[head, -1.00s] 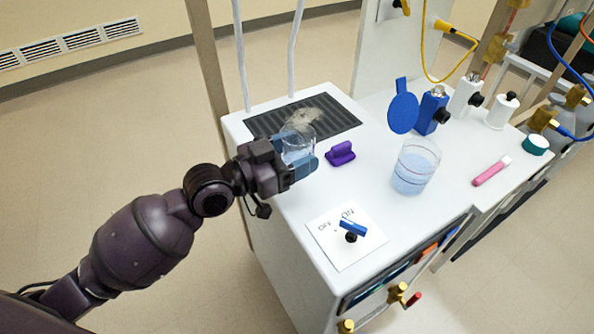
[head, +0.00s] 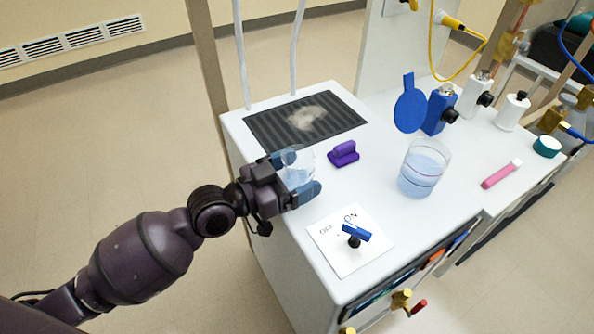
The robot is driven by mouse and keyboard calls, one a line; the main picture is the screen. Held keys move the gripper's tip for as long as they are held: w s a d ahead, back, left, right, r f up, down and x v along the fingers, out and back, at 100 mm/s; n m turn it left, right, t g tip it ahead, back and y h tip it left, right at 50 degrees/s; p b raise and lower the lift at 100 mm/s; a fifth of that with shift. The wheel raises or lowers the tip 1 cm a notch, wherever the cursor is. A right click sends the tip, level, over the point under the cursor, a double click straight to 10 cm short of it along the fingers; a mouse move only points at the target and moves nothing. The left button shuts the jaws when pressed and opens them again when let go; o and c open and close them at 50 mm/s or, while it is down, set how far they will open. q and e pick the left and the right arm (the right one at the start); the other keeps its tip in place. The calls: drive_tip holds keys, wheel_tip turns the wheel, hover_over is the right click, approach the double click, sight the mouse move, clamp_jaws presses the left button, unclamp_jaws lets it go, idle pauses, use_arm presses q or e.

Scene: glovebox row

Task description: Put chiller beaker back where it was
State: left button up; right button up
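My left gripper (head: 305,174) has its blue fingers around a small clear beaker (head: 298,168), at the near left edge of the white bench. The beaker looks upright. I cannot tell whether its base touches the bench top. A larger clear beaker (head: 422,168) with pale blue liquid stands on the bench to the right. A dark ribbed plate (head: 345,124) with a pale frosty patch lies at the back left of the bench, behind the gripper. My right gripper is not in view.
A purple block (head: 343,153) sits just right of the gripper. A card with an ON/OFF switch (head: 354,238) lies in front. Blue bottle (head: 440,109), white bottles (head: 512,110), pink tube (head: 502,173) and teal-capped jar (head: 546,146) stand or lie to the right.

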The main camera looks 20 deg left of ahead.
use_arm(q)
drive_tip(key=shift+o, duration=0.2)
drive_tip(key=shift+r, duration=0.15)
drive_tip(key=shift+a, duration=0.1)
drive_tip(key=v, duration=1.2)
drive_tip(key=shift+r, duration=0.1)
drive_tip(key=s+a+f+n+g+y, duration=0.1)
drive_tip(key=s+a+f+n+y, duration=0.2)
drive_tip(key=s+f+y, duration=0.3)
drive_tip(key=s+a+f+n+g+y, duration=0.1)
drive_tip(key=s+a+f+n+y, duration=0.3)
drive_tip(key=f, duration=1.2)
drive_tip(key=s+y, duration=0.2)
drive_tip(key=s, duration=0.2)
drive_tip(key=shift+s+f+n+y, duration=0.15)
drive_tip(key=shift+f+n+y, duration=0.15)
drive_tip(key=shift+y, duration=0.1)
drive_tip(key=shift+a+r, duration=0.1)
